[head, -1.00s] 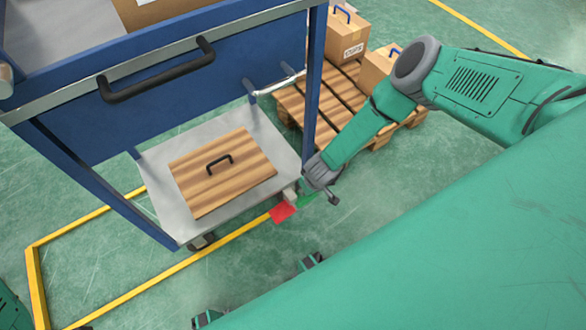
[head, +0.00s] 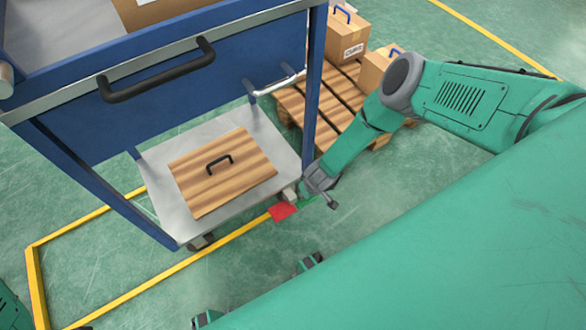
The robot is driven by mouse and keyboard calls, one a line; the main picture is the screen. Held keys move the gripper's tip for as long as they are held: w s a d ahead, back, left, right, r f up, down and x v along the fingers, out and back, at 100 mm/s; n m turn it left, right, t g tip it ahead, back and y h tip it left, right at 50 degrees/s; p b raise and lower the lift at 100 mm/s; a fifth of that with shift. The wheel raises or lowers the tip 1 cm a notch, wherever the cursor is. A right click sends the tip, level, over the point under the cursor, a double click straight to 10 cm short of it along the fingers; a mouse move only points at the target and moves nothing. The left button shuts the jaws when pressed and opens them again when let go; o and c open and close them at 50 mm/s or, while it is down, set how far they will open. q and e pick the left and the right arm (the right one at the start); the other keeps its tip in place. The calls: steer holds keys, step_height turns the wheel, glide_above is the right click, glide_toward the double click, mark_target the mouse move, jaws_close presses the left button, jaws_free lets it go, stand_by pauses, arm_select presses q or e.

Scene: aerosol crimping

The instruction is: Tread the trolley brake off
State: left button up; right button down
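The blue-framed trolley (head: 220,105) stands at the left. A red pedal tab (head: 283,211) sticks out at its near lower corner. A narrow strip of a green tab (head: 307,201) shows beside it, mostly hidden. The grey end of my green limb from the right is over the green tab; whether it touches is unclear. Two dark fingertips of my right gripper (head: 258,291) show wide apart and empty beyond my large green arm link, well short of the trolley. At the bottom left corner only a bit of my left arm shows; its gripper's fingers cannot be made out.
A wooden board (head: 222,174) with a black handle lies on the trolley's lower shelf (head: 160,203). A pallet (head: 339,112) with cartons (head: 347,36) stands behind my limb. Yellow lines (head: 140,292) mark the floor. The floor in front of the trolley is clear.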

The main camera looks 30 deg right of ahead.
stand_by(0.3)
steer(key=shift+w+r+p+v, duration=0.1)
steer(key=shift+w+p+v, duration=0.2)
steer(key=shift+p+v, duration=0.9)
steer(key=shift+w+r+p+v, duration=0.1)
steer(key=shift+w+p+v, duration=0.2)
steer(key=shift+p+v, duration=0.85)
steer(key=shift+w+r+p+v, duration=0.1)
steer(key=shift+w+p+v, duration=0.25)
steer(key=shift+p+v, duration=0.8)
steer(key=shift+s+r+b, duration=0.1)
steer(key=shift+r+b, duration=0.1)
steer(key=shift+b, duration=0.15)
steer(key=shift+a+r, duration=0.1)
steer(key=shift+a, duration=0.05)
steer(key=s+a+r+n+g+p, duration=0.1)
steer(key=s+a+r+p, duration=0.2)
steer(key=s+r, duration=0.35)
steer(key=s+a+r+p, duration=0.3)
steer(key=s+r+p, duration=0.1)
steer(key=r, duration=0.6)
steer(key=s+d+r+p, duration=0.2)
steer(key=s+r, duration=0.4)
steer(key=r, duration=0.3)
steer(key=s+d+r+m+g+p, duration=0.1)
steer(key=s+d+r, duration=0.4)
steer(key=r, duration=0.5)
steer(key=shift+s+p, duration=0.35)
steer(key=shift+p, duration=0.5)
